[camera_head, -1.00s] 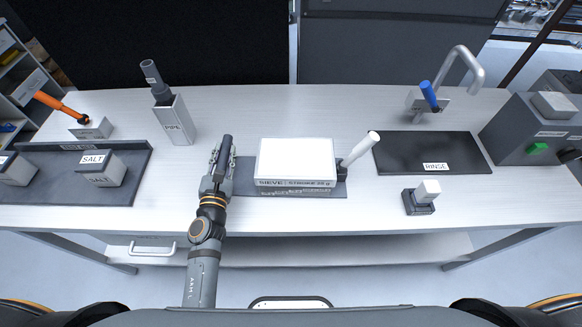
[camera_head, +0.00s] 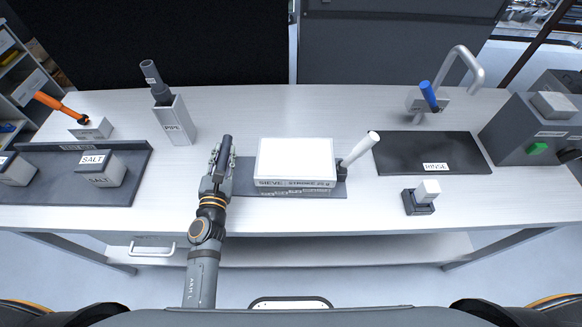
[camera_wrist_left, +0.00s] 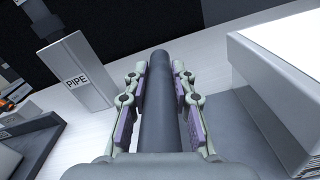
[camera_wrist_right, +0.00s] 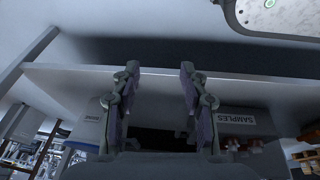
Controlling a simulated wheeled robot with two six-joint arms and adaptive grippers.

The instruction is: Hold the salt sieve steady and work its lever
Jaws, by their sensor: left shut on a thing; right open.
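The salt sieve (camera_head: 294,161) is a white-topped box labelled SIEVE on a dark grey base plate (camera_head: 245,185) in the middle of the table. Its lever (camera_head: 360,148) has a white handle and leans up to the right. A dark upright bar handle (camera_head: 226,150) stands at the left end of the plate. My left gripper (camera_head: 218,165) is shut on this handle; the left wrist view shows the dark bar (camera_wrist_left: 160,95) between its fingers. My right gripper (camera_wrist_right: 158,95) is open and empty in the right wrist view, below the tabletop. It does not show in the head view.
A PIPE holder (camera_head: 175,122) stands behind left, and a SALT box (camera_head: 101,170) sits in a tray at left. A RINSE mat (camera_head: 432,150) with a tap lies right. A SAMPLES bin (camera_wrist_right: 237,121) is under the table.

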